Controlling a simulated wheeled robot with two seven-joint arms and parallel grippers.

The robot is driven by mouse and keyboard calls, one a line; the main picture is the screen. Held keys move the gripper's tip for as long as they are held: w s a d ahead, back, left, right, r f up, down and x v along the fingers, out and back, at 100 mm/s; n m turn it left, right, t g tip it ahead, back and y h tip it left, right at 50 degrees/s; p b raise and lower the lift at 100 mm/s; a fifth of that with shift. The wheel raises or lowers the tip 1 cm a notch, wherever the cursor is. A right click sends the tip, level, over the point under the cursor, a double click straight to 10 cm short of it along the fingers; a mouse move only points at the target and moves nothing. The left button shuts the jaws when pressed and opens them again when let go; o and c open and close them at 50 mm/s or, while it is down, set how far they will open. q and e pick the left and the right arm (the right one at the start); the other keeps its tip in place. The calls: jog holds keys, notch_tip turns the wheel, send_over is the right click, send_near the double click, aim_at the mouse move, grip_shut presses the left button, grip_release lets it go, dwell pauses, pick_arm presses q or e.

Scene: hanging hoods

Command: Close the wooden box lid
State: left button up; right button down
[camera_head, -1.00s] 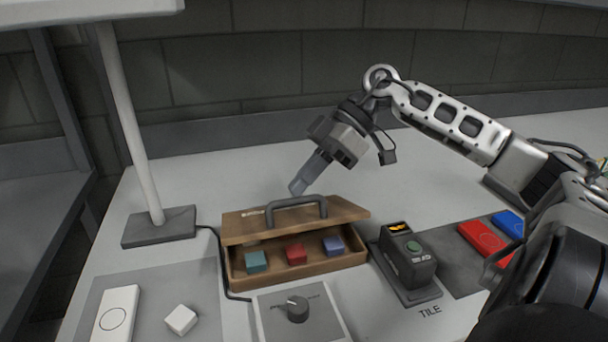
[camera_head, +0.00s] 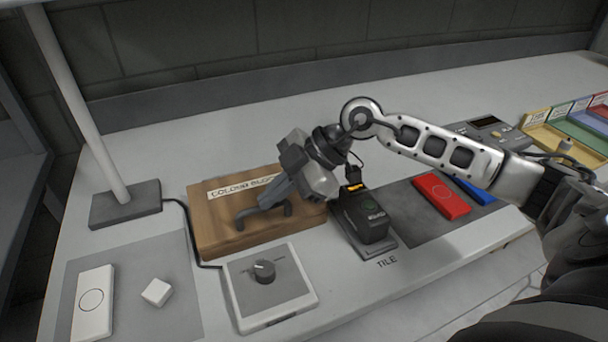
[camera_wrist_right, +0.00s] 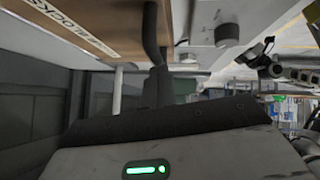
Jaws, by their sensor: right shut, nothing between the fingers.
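The wooden box (camera_head: 215,235) stands on the table left of centre, with its lid (camera_head: 205,208) down flat over it and the label strip on top. The blocks inside are hidden. The lid's dark handle (camera_head: 246,217) lies toward the front edge. My right gripper (camera_head: 266,203) is shut and empty, its fingertips at or just above the lid beside the handle; I cannot tell whether they touch. In the right wrist view the lid (camera_wrist_right: 75,22) and the dark handle (camera_wrist_right: 152,35) are close to the fingers. My left gripper is not in view.
A dial box (camera_head: 272,290) stands in front of the wooden box. A black device (camera_head: 362,215) is close on its right, and a lamp base (camera_head: 125,203) is on its left. A white block (camera_head: 157,292) lies front left. The back of the table is clear.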

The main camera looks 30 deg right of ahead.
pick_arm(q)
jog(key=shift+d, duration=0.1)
pick_arm(e)
jog(key=shift+s+a+f, duration=0.1)
jog(key=shift+a+f, duration=0.05)
